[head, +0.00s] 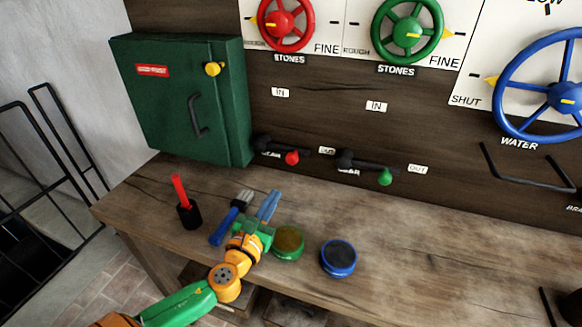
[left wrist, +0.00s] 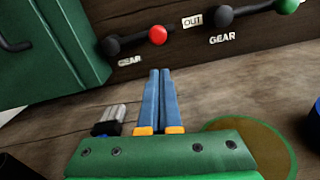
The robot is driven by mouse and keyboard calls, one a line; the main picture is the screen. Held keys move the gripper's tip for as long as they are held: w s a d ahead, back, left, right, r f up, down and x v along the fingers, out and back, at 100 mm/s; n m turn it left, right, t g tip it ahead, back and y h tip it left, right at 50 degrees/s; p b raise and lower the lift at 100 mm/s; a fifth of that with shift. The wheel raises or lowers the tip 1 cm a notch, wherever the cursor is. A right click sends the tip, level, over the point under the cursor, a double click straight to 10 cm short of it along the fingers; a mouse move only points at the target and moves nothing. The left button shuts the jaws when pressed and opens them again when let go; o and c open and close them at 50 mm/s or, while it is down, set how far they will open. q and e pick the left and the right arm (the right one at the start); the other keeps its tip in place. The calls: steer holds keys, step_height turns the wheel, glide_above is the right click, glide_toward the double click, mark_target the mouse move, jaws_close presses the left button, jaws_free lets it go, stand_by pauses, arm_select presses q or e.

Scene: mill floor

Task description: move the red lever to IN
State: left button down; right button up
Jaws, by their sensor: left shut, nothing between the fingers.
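The red lever is a dark arm with a red knob (head: 292,158) on the wall panel, above the word GEAR. Its arm points right, toward an OUT label (head: 327,150); an IN label (head: 280,92) sits above it. The red knob also shows in the left wrist view (left wrist: 158,35). My left gripper (head: 269,205) is over the bench, below and in front of the red lever, apart from it. Its blue fingers (left wrist: 160,98) are together with nothing between them. My right gripper is in neither view.
A similar lever with a green knob (head: 385,177) is to the right. A green cabinet (head: 185,100) is at the left. On the bench (head: 440,230) are a blue-handled brush (head: 222,228), a black cup (head: 190,215), a green tin (head: 289,243) and a blue tin (head: 338,258).

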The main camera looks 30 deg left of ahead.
arm_select(q)
steer(key=shift+s+d+r, duration=0.1)
steer(key=shift+s+r, duration=0.1)
steer(key=shift+s, duration=0.2)
steer(key=x, duration=1)
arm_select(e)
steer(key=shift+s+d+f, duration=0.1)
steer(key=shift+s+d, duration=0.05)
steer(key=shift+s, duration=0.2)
arm_select(q)
steer(key=shift+r+n, duration=0.3)
steer(key=shift+n, duration=0.1)
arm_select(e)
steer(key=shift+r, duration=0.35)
